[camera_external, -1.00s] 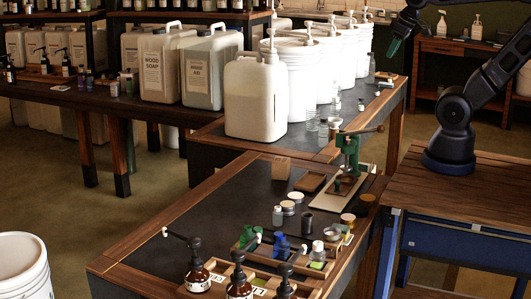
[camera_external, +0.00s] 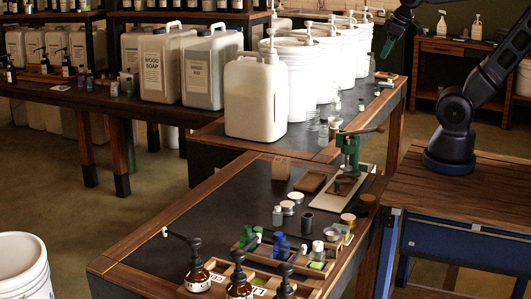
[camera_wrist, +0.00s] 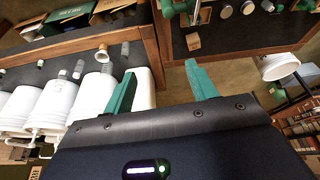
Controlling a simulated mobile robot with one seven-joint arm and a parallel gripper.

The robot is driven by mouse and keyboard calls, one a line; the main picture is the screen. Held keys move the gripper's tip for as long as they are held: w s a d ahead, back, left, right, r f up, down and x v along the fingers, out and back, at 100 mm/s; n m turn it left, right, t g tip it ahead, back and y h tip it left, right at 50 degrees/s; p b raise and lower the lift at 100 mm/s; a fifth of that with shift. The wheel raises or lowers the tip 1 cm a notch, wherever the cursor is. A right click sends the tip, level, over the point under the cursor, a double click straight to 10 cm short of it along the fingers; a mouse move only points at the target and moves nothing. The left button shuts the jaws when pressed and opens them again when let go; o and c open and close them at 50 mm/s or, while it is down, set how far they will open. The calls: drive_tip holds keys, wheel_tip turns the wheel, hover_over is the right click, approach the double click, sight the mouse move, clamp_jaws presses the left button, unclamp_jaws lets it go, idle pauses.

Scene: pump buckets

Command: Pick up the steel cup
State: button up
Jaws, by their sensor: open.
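A small dark grey metallic cup (camera_external: 307,223), the likeliest steel cup, stands upright on the dark front table among tins and bottles. In the wrist view I cannot tell it from the small round things along the top edge. My gripper (camera_external: 388,47) is high at the upper right, far from the cup and partly cut off by the frame. In the wrist view my gripper (camera_wrist: 160,68) has its two green fingers wide apart with nothing between them.
A green press (camera_external: 349,155) stands behind the cup. A wooden tray (camera_external: 255,268) with pump bottles lies in front. White buckets (camera_external: 290,80) and a jug (camera_external: 255,100) stand on the table behind. The left part of the front table (camera_external: 215,215) is clear.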

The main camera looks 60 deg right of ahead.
drive_tip(key=w+a+f+n+g, duration=0.1)
drive_tip(key=w+a+f+n, duration=0.3)
drive_tip(key=w+a, duration=0.6)
drive_tip(key=n+g, duration=0.3)
drive_tip(key=n, duration=1)
hover_over(307, 223)
drive_tip(key=d, duration=0.2)
wheel_tip(307, 223, down, 28)
drive_tip(key=f, duration=1)
drive_tip(key=shift+w+a+f, duration=0.2)
drive_tip(key=shift+w+f, duration=0.1)
drive_tip(key=shift+c, duration=0.5)
drive_tip(key=c, duration=1)
